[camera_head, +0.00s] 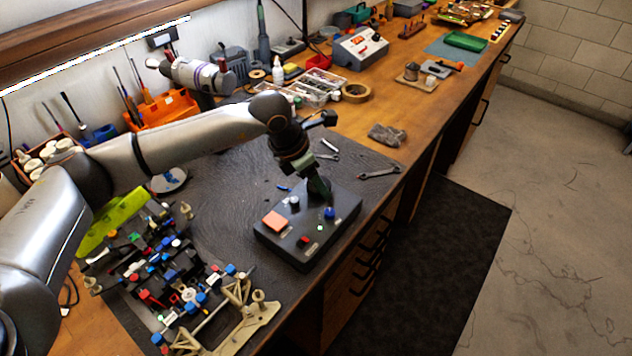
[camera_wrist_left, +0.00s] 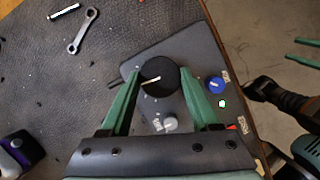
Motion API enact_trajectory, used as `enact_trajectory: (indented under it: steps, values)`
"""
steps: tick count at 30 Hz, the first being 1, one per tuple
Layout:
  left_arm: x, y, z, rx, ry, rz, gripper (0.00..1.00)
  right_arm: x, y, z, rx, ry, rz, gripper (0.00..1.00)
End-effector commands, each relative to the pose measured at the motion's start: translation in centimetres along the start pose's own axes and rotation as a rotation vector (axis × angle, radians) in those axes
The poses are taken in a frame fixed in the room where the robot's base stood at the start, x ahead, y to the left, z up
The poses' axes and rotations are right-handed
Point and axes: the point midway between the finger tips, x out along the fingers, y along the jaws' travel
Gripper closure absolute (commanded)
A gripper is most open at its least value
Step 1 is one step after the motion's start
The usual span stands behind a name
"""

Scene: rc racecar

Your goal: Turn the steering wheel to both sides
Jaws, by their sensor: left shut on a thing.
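A dark control box (camera_head: 284,248) lies on the black mat and also shows in the left wrist view (camera_wrist_left: 150,63). A round black knob with a white line (camera_wrist_left: 158,76), seemingly the steering wheel, stands on it. My left gripper (camera_head: 319,190) reaches down over the box. Its green fingers (camera_wrist_left: 159,80) are shut on either side of the black knob. The knob's white line is tilted slightly, its right end higher. In the head view the fingers hide the knob. My right gripper (camera_wrist_left: 292,50) shows at the right edge of the wrist view, fingers apart and empty.
The box also carries a blue knob (camera_head: 329,213), a grey knob (camera_wrist_left: 170,123), an orange pad (camera_head: 275,221) and a red switch (camera_head: 303,241). The partly built racecar (camera_head: 165,262) lies left of it. A wrench (camera_head: 379,172) lies behind, near the bench edge.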

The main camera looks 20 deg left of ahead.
Motion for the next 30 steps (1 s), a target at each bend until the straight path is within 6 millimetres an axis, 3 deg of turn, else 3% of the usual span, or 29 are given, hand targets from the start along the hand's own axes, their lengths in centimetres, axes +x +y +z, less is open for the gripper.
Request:
enact_trajectory:
  steps: [15, 30]
  values:
    - [0.3, 0.3, 0.0, 0.366, -0.003, -0.153, 0.93, 2.9, 0.2, 3.1, 0.0, -0.001, 0.0, 0.44]
    - [0.1, 0.5, 0.2, 0.591, -0.002, -0.245, 0.93, 3.8, 0.3, 4.2, 0.0, -0.001, 0.0, 0.44]
